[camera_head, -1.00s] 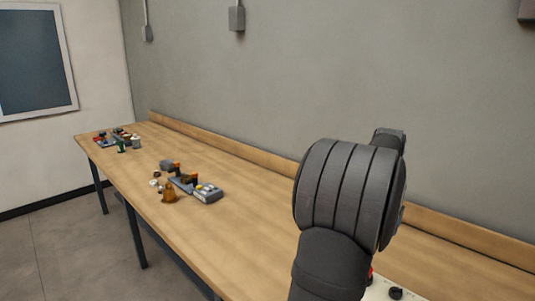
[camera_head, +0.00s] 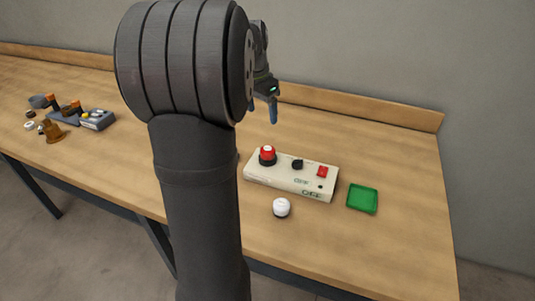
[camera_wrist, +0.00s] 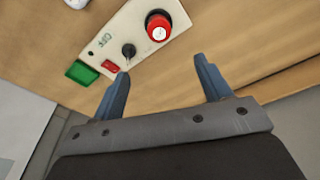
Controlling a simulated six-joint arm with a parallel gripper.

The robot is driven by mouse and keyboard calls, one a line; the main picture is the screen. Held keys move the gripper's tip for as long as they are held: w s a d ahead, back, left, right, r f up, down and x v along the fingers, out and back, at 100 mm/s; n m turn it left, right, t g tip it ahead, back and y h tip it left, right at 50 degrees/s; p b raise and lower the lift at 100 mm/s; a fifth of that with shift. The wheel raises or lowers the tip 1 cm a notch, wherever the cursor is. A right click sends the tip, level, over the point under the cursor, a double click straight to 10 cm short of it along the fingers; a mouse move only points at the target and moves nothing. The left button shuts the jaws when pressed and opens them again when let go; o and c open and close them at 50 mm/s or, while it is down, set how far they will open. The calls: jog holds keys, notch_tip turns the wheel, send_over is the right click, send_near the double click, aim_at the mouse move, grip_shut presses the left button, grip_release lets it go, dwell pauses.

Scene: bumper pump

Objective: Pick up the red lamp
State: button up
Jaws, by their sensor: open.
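The red lamp (camera_head: 267,155) is a short round red piece with a pale top and a dark base. It sits upright at the left end of a cream control box (camera_head: 290,186) on the bench. In the wrist view the red lamp (camera_wrist: 158,26) is at the top centre, beyond my fingertips. My gripper (camera_head: 272,104) is above and behind the box in the head view, partly hidden by my arm. In the wrist view my gripper (camera_wrist: 163,68) has two blue fingers spread apart with nothing between them.
The box also bears a black knob (camera_head: 298,164) and a red switch (camera_head: 322,172). A white-topped lamp (camera_head: 282,207) stands in front of it. Other parts (camera_head: 97,119) cluster at left. A back ledge (camera_head: 360,114) lines the wall.

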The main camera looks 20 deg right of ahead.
aim_at(267, 148)
jog(key=f, duration=0.5)
jog(key=d+f, duration=0.1)
jog(key=f, duration=0.4)
jog(key=d+f, duration=0.1)
jog(key=f, duration=0.4)
jog(key=shift+w+f, duration=0.15)
jog(key=shift+w, duration=0.2)
jog(key=c, duration=1.2)
